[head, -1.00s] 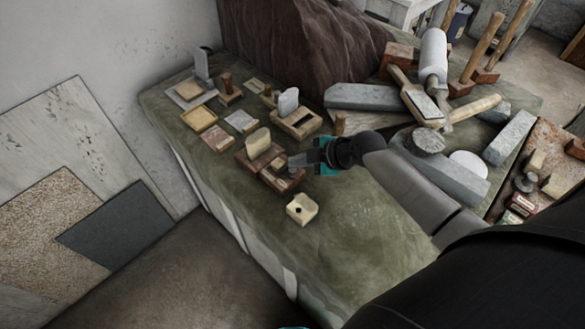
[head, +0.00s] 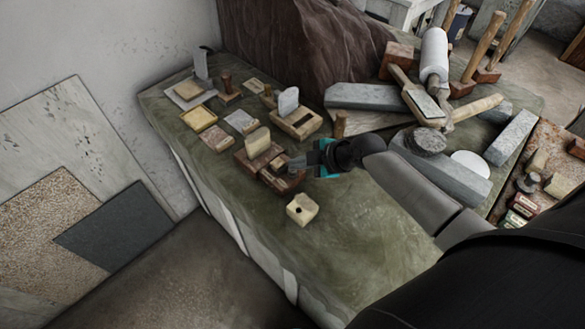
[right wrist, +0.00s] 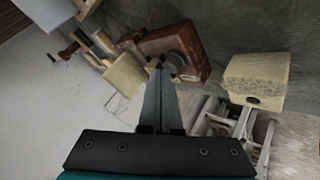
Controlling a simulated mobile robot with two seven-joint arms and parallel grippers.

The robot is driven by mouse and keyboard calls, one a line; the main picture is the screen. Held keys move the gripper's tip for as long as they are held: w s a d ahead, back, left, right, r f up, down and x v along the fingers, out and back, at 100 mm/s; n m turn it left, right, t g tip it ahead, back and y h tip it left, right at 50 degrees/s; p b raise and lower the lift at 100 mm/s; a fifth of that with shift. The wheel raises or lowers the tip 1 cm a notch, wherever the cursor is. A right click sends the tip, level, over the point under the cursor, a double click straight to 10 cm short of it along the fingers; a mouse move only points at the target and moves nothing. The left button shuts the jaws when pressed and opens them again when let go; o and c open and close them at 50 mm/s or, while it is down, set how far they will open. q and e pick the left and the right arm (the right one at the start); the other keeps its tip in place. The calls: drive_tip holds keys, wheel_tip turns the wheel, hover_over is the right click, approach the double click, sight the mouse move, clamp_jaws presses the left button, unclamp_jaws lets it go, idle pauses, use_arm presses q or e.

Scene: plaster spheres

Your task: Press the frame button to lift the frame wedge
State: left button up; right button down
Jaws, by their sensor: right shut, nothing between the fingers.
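My right gripper (head: 293,164) is shut and empty, its tips at a small brown wooden block (head: 282,181) near the table's front edge. In the right wrist view the shut fingertips (right wrist: 159,66) are at a brown block (right wrist: 190,48) with a round dark knob-like part (right wrist: 173,60), perhaps the frame button; contact is unclear. Just left of this block in the head view, an upright cream slab (head: 257,141), perhaps the frame wedge, stands in a brown wooden frame (head: 243,163). The gripper partly hides the block. My left gripper is not in view.
A cream block with a dark hole (head: 302,209) stands in front of the gripper. A wooden frame with a pale upright piece (head: 289,101) stands behind. Stone bars (head: 375,97) and mallets crowd the right. The green tabletop (head: 350,235) is clear at the front.

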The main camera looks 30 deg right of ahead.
drive_tip(key=shift+f+b, duration=0.3)
drive_tip(key=shift+f, duration=0.05)
drive_tip(key=shift+r, duration=0.15)
idle(0.4)
drive_tip(key=shift+r+p, duration=0.85)
wheel_tip(320, 180, up, 5)
drive_tip(key=p, duration=0.4)
idle(0.5)
